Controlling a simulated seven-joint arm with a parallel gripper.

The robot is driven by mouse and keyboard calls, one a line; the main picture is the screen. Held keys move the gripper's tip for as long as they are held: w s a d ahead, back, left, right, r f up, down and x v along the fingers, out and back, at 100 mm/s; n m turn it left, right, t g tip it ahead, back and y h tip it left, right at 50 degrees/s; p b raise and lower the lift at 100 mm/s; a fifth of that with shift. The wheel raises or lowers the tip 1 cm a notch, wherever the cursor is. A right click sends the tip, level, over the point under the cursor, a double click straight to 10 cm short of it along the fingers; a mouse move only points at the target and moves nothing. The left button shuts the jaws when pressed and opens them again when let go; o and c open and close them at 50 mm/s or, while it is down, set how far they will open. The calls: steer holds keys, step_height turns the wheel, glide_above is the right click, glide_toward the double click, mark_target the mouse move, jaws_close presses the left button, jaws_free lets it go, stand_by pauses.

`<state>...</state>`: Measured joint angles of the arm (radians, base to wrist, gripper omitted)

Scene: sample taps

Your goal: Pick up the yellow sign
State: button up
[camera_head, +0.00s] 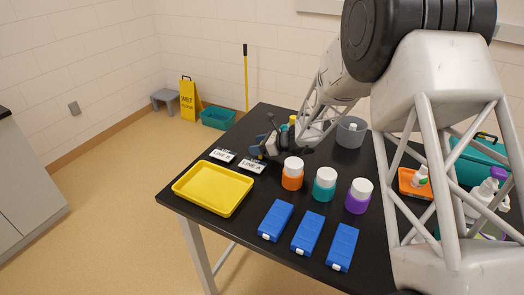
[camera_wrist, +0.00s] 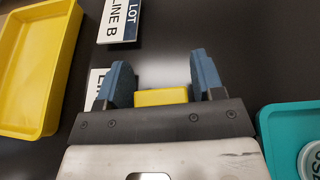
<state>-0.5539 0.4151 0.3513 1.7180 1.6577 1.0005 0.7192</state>
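A yellow wet-floor sign (camera_head: 189,101) stands upright on the floor near the back wall, beyond the table. My gripper (camera_head: 258,151) is low over the black table, beside the white LINE A sign (camera_head: 252,165) and far from the wet-floor sign. In the wrist view its two blue fingers (camera_wrist: 163,82) are spread apart. A small yellow block-like thing (camera_wrist: 162,97) shows between them, its lower part hidden by the gripper body. I cannot tell what it is or whether the fingers touch it. The wet-floor sign is not in the wrist view.
A yellow tray (camera_head: 213,204) and LINE B sign (camera_head: 222,155) lie at the table's left. Orange (camera_head: 292,180), teal (camera_head: 324,190) and purple (camera_head: 357,203) jars and several blue boxes (camera_head: 307,231) crowd the front. A teal tub (camera_head: 218,117) and grey stool (camera_head: 165,98) flank the wet-floor sign.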

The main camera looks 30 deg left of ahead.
steer(key=c, duration=0.7)
steer(key=shift+o, duration=0.2)
step_height(320, 180, up, 10)
stand_by(0.7)
